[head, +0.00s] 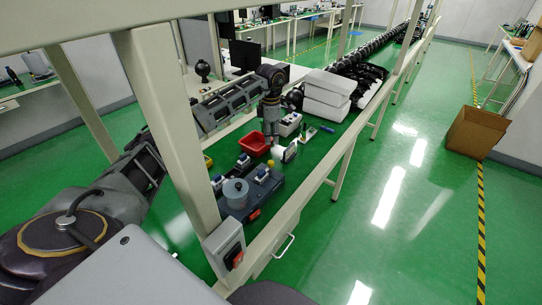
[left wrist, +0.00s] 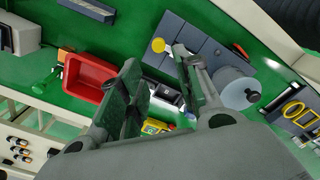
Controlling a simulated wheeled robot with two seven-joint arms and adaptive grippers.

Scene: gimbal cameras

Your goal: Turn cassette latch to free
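A dark blue-grey fixture (head: 268,190) stands on the green bench top in the head view. It carries a pale grey cylinder (head: 235,190). In the left wrist view, the fixture (left wrist: 204,45) shows a yellow round knob (left wrist: 158,45) and the cylinder (left wrist: 232,88) with a black knob on it. I cannot tell which part is the cassette latch. My left gripper (head: 274,144) points down beside the fixture's far end in the head view. In the left wrist view its fingers (left wrist: 155,57) are apart, with no held object visible between them. My right gripper is not in view.
A red bin (head: 254,146) is close to the left gripper; it also shows in the left wrist view (left wrist: 88,75). White boxes (head: 325,95) stand farther back. A beige frame post (head: 165,110) and a red-switch box (head: 227,249) are near. A cardboard box (head: 476,132) sits across the open floor.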

